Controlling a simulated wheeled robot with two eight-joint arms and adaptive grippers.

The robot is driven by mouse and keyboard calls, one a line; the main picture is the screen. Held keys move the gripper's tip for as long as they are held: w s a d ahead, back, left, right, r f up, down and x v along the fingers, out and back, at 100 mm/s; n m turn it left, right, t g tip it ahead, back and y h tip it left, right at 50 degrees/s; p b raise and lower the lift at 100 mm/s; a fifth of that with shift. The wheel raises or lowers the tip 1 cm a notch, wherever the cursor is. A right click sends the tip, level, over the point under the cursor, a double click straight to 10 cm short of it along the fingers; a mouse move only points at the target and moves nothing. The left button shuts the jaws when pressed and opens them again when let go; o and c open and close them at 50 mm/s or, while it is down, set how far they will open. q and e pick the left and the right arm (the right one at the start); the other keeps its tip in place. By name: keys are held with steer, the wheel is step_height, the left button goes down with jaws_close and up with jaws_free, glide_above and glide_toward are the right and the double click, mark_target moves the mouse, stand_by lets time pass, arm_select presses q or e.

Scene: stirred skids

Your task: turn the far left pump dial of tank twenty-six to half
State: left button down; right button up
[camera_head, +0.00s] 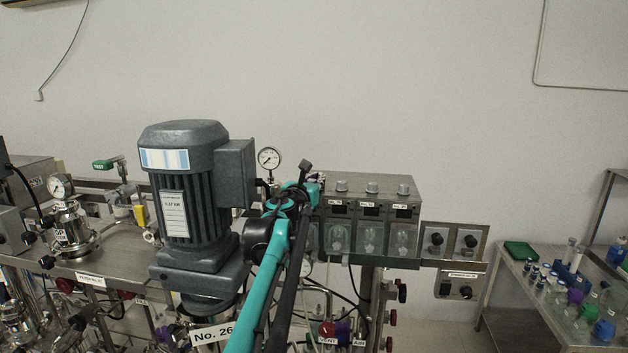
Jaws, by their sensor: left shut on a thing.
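The pump box (385,181) of tank twenty-six stands right of the big grey motor, with several pump heads along its front. The far left pump dial is hidden behind my left gripper (313,184), which is at the box's left end. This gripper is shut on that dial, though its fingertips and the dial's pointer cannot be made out. My right gripper is out of view.
The grey motor (188,180) stands close left of my left arm, above the "No. 26" label (213,334). A pressure gauge (269,158) rises behind the gripper. A panel with black knobs (453,242) is right of the pumps. A side table (517,292) holds bottles.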

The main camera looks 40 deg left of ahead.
arm_select(q)
steer(key=c, duration=1.4)
jaws_free()
steer(key=v, duration=1.2)
